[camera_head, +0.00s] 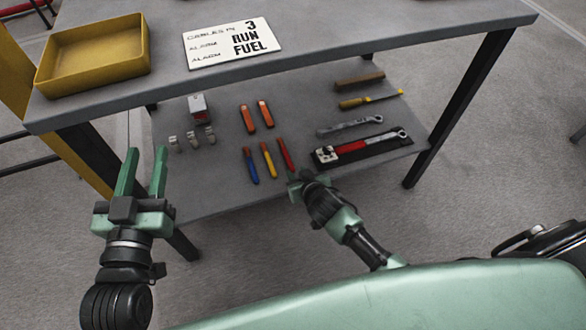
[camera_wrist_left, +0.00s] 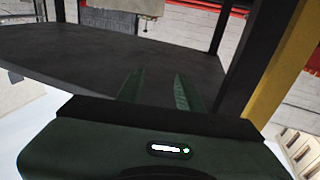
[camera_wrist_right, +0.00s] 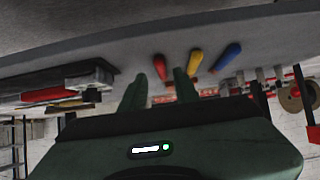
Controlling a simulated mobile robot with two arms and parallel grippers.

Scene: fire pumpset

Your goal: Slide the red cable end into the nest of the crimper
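The red cable end (camera_head: 286,154) lies on the lower shelf, rightmost in a row with a yellow and a blue one. My right gripper (camera_head: 293,182) is at the shelf's front edge, close to its near end. In the right wrist view the red piece (camera_wrist_right: 160,67) shows between the tips of the open fingers, which appear not closed on it. The crimper, seemingly the red-handled tool (camera_head: 354,147) on a black mat, lies to the right, with a pale block (camera_head: 326,155) at its left end. My left gripper (camera_head: 143,160) is open and empty, left of the shelf.
The upper table (camera_head: 330,38) overhangs the shelf and holds a yellow tray (camera_head: 93,58) and a sign (camera_head: 232,43). Beside the cables lie orange pieces (camera_head: 257,116), small grey fittings (camera_head: 192,138), a wrench (camera_head: 349,125) and a screwdriver (camera_head: 370,99). A table leg (camera_head: 458,108) stands right.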

